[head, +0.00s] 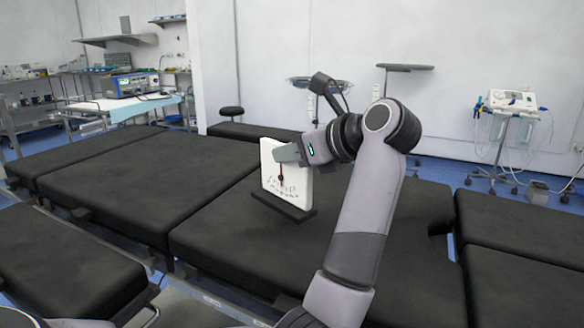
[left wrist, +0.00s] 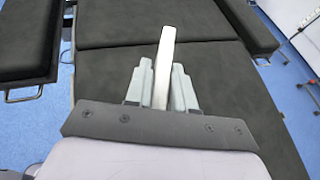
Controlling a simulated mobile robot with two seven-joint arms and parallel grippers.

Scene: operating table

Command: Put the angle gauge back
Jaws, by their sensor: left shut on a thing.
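The angle gauge (head: 286,187) is a white square plate with a dial scale and a needle with a dark hub. It stands roughly upright over the black padded operating table (head: 220,215) in the head view. A dark strip lies along its lower edge; I cannot tell whether it touches the pad. My left gripper (head: 284,154) is shut on the gauge's upper part. In the left wrist view the gauge (left wrist: 164,62) shows edge-on as a pale strip between the fingers (left wrist: 162,85). My right gripper is not in view.
The table's pads around the gauge are bare. A separate black pad (head: 65,265) lies at the lower left. A cart with a blue-fronted device (head: 135,84) stands at the back left, and a white machine on a stand (head: 510,101) at the right.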

